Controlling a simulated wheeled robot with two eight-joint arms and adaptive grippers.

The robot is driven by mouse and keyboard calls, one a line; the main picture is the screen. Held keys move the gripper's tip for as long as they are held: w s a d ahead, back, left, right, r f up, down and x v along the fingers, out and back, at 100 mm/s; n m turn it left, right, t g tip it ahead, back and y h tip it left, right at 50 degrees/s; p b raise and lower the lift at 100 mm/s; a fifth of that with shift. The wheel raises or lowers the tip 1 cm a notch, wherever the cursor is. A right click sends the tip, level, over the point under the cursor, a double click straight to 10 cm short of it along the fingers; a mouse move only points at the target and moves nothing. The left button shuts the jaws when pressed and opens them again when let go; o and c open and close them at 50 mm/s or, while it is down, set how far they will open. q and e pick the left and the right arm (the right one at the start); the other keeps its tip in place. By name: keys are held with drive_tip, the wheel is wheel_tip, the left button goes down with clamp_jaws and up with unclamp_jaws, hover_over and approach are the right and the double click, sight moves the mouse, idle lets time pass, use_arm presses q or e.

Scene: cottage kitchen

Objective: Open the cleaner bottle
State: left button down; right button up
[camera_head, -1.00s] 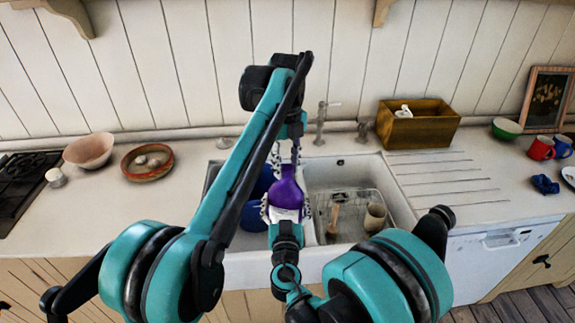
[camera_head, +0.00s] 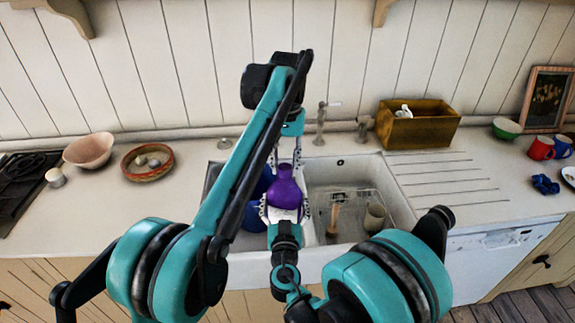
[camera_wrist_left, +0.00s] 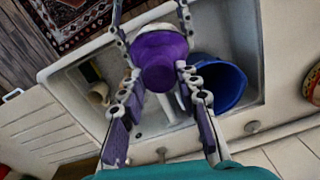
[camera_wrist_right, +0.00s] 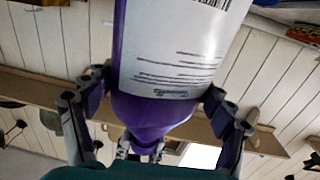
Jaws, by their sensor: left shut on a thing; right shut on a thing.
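The purple cleaner bottle (camera_head: 285,193) stands about upright above the sink, with a white label (camera_wrist_right: 180,45) on its body. My right gripper (camera_head: 284,214) is shut around the bottle's body from the near side; its fingers flank the label in the right wrist view. My left gripper (camera_head: 287,162) comes down from above, its fingers on either side of the bottle's top. In the left wrist view its fingertips (camera_wrist_left: 160,77) are at the purple top, shut on it. I cannot make out a cap separate from the neck.
Below is a double sink (camera_head: 395,207). A tap (camera_head: 321,122) and a wooden box (camera_head: 418,128) stand behind.

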use_arm(q)
drive_tip(key=n, duration=0.5)
drive_tip(key=shift+d, duration=0.1)
drive_tip(key=n, duration=0.7)
drive_tip(key=shift+s, duration=0.25)
drive_tip(key=n, duration=0.7)
drive_tip(key=shift+s+d+n, duration=0.1)
drive_tip(key=shift+s+n, duration=0.05)
drive_tip(key=shift+n, duration=0.15)
drive_tip(key=n, duration=0.5)
drive_tip(key=shift+d, duration=0.1)
drive_tip(key=shift+r, duration=0.15)
drive_tip(key=shift+r, duration=1.05)
drive_tip(key=shift+a, duration=0.2)
